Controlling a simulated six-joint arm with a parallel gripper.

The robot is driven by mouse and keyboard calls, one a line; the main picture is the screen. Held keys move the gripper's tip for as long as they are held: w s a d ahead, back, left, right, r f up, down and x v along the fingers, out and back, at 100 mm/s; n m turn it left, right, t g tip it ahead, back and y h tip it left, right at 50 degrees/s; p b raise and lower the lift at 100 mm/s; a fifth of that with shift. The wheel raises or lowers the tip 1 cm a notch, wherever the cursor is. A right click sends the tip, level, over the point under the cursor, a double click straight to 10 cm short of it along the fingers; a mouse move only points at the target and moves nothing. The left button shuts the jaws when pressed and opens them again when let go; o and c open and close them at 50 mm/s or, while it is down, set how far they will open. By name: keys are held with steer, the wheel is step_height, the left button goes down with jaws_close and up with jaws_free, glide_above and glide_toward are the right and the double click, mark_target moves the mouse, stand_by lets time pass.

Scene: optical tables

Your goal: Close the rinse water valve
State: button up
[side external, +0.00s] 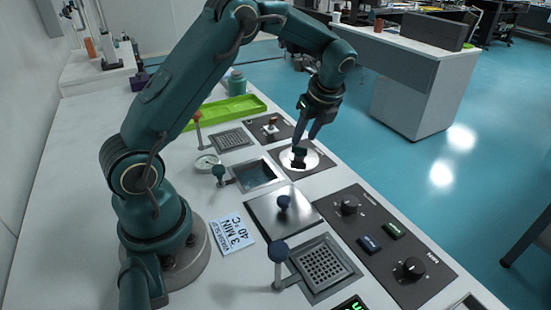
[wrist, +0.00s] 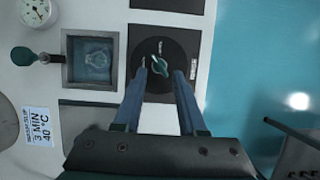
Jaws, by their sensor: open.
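A knob (side external: 298,158) stands on a round disc set in a dark panel, beside a small square basin of liquid (side external: 255,174). In the wrist view the knob (wrist: 160,65) looks teal and lies at a slant, with small marks around it too fine to read. A lever with a teal ball (side external: 219,172) stands on the other side of the basin; it also shows in the wrist view (wrist: 22,56). No readable label tells which is the rinse water valve. My gripper (side external: 307,136) is open and points down over the knob, its fingers on either side; contact cannot be told.
A red-tipped lever (side external: 198,118), a gauge (side external: 206,163) and a green tray (side external: 228,112) lie behind. Open floor lies beyond the counter's right edge.

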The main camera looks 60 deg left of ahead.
steer(key=s+d+r+n+t+h, duration=0.1)
steer(key=s+d+r+n+t, duration=0.15)
steer(key=r, duration=0.45)
steer(key=s+d+r+n+t, duration=0.1)
steer(key=s+d+r+t, duration=0.2)
steer(key=r, duration=0.4)
steer(key=s+d+f+n+h, duration=0.2)
steer(key=s+d+n+h, duration=0.1)
steer(key=s+d+n, duration=0.6)
steer(key=s+n, duration=0.3)
steer(key=n, duration=0.1)
steer(key=shift+s+d+h, duration=0.15)
steer(key=shift+s+h, duration=0.1)
steer(key=shift+h, duration=0.05)
